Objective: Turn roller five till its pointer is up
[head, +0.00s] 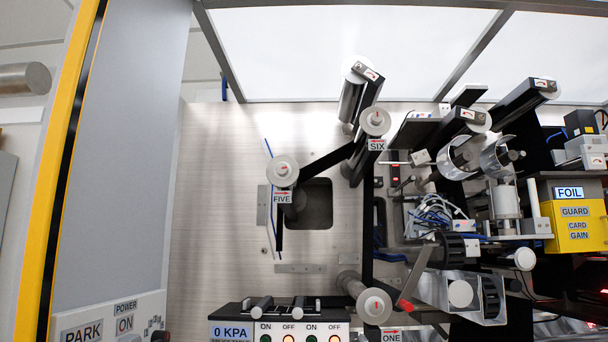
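Roller five (283,170) is a pale round roller seen end-on, left of the middle in the head view. A small reddish pointer mark shows near the centre of its face; it is too small for me to tell which way it points. The label FIVE (282,198), with a red arrow, sits just below it. A black web runs from roller five up right toward roller six (375,121) and also hangs below roller five. Neither of my grippers is in view, and nothing touches the face of roller five.
Roller one (374,306) stands low in the middle. A switch panel (230,332) with small knobs and lights lies at the bottom. A grey door with a yellow edge (55,150) fills the left. Crowded machinery and a yellow FOIL box (575,240) stand right.

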